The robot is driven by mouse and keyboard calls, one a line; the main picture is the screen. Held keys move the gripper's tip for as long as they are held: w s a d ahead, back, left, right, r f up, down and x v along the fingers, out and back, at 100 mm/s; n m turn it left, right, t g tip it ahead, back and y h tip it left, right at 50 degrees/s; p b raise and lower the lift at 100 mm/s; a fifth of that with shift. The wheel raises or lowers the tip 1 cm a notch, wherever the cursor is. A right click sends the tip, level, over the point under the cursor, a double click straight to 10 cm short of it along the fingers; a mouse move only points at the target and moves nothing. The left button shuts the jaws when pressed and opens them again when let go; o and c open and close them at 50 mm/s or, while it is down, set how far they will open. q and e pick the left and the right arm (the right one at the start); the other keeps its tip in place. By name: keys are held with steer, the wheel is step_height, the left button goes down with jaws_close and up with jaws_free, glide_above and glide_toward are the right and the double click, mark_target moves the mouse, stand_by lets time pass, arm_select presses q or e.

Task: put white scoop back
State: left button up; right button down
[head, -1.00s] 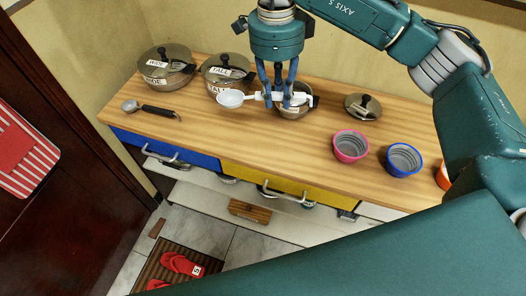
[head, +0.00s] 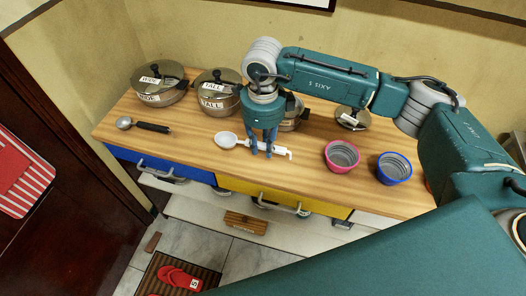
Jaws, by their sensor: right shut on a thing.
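The white scoop (head: 226,140) is in the head view, at the middle front of the wooden counter (head: 190,128). Its bowl points left and its handle runs right, ending in a small hook. My right gripper (head: 261,154) points down with its blue fingers shut around the scoop's handle. The scoop is at or very near the counter top; I cannot tell whether it touches. My left gripper is not in view.
A black-handled ladle (head: 145,126) lies at the left. Lidded pots labelled WIDE (head: 160,84) and TALL (head: 216,91) stand behind. A pink cup (head: 341,156) and a blue cup (head: 393,168) stand right. A pot (head: 292,113) and a loose lid (head: 352,119) are behind my gripper.

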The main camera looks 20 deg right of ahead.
mark_target(263, 149)
step_height(263, 149, down, 4)
steer(key=shift+r+p, duration=0.1)
steer(key=shift+p, duration=0.35)
steer(key=shift+f, duration=0.4)
steer(key=c, duration=1.5)
jaws_free()
steer(key=shift+r, duration=0.45)
step_height(263, 149, up, 11)
steer(key=shift+r+b, duration=0.1)
steer(key=shift+b, duration=1.05)
